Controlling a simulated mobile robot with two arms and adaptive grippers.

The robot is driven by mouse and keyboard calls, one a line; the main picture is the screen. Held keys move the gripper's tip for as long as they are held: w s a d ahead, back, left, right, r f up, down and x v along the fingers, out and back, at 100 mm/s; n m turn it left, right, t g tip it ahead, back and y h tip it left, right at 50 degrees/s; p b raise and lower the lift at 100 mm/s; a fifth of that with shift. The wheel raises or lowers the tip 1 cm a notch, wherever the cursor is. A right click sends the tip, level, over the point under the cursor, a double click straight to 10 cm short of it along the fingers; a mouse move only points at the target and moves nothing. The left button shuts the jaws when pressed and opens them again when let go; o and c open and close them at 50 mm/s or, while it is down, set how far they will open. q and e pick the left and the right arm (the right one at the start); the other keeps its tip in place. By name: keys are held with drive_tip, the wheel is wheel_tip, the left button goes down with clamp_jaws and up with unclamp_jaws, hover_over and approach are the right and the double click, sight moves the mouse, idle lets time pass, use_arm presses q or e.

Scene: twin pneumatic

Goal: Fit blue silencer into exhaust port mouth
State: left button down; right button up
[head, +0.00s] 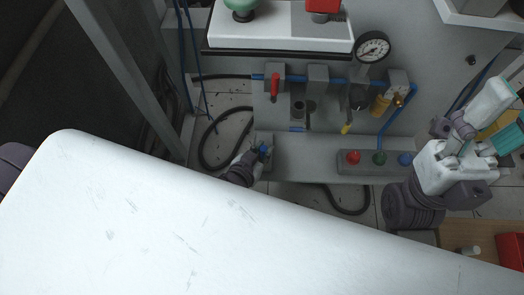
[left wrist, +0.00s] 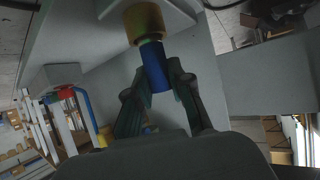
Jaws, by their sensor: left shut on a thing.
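The blue silencer (left wrist: 156,67) is a blue cylinder held between the fingers of my left gripper (left wrist: 155,76) in the left wrist view. Its far end meets the brass-coloured ring of the exhaust port mouth (left wrist: 143,20), with a thin greenish band between them. I cannot tell whether it is inside the mouth or only touching. In the head view, my left gripper (head: 259,153) shows small beside the grey panel's lower ledge, with a bit of blue at its tip. My right gripper (head: 497,117) has its fingers spread apart, at the right.
A grey panel carries a pressure gauge (head: 373,47), a red-handled valve (head: 275,86) and blue tubing. A black hose (head: 206,150) loops left of the panel. A red bin (head: 510,250) stands at lower right.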

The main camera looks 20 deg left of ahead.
use_arm(q)
drive_tip(key=shift+f, duration=0.2)
drive_tip(key=shift+r, duration=0.15)
drive_tip(key=c, duration=1)
unclamp_jaws()
drive_tip(key=shift+f, duration=0.2)
drive_tip(key=shift+c, duration=0.2)
